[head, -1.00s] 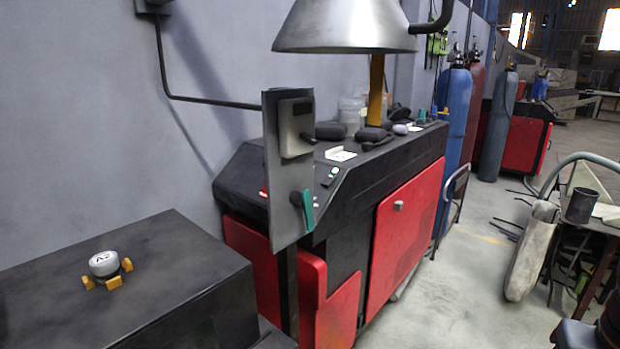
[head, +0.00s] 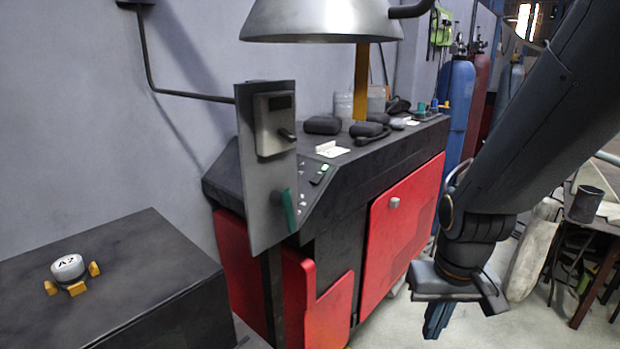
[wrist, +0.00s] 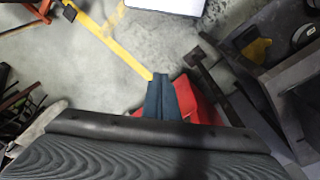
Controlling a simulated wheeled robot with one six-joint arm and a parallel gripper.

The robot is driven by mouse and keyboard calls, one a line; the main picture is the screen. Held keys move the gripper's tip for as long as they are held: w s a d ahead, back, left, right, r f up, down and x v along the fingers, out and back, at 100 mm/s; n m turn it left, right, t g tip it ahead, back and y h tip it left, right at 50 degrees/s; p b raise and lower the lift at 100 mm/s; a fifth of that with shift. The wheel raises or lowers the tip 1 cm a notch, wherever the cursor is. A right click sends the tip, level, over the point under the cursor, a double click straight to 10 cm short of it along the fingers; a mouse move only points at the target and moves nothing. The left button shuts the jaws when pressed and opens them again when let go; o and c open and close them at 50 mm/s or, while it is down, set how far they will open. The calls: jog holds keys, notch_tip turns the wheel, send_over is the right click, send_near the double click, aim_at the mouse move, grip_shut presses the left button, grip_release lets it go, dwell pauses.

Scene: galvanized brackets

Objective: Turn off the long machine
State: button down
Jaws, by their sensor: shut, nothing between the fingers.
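The long machine is a black and red bench (head: 340,190) against the grey wall, with a red door (head: 401,230) on its front. A grey upright panel (head: 262,190) stands at its near end. The panel carries a light grey switch box (head: 274,118) with a dark lever, and a teal handle (head: 288,209) below it. My gripper (head: 436,322) hangs in front of the red door, at the right, pointing down. It is shut and empty, apart from the panel and both handles. In the wrist view its blue fingers (wrist: 161,98) are together above the floor.
A black box (head: 130,280) at the left bears a round A2 part between yellow blocks. A grey hood (head: 320,20) hangs above the machine. Gas cylinders (head: 458,105) stand behind it. A cluttered table (head: 590,215) is at the right.

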jog(key=w+a+r+n+t+y+b, duration=0.1)
jog(key=w+r+n+t, duration=0.25)
jog(key=w, duration=0.95)
jog(key=w+a+r+n+t+y+b, duration=0.1)
jog(key=w+r+n+t+b, duration=0.3)
jog(key=w, duration=1)
jog(key=w+a+r+n+t+y, duration=0.1)
jog(key=w+a+r+n+y, duration=0.3)
jog(key=a, duration=0.3)
jog(key=w+a+r+n+t+y, duration=0.1)
jog(key=w+a+r+n+y, duration=0.2)
jog(key=w+a+r+y, duration=0.1)
jog(key=a+y, duration=0.1)
jog(key=a, duration=0.1)
jog(key=shift+a+n+p, duration=0.3)
jog(key=shift+a+n, duration=0.05)
jog(key=shift+a, duration=0.05)
jog(key=shift+a+f, duration=0.1)
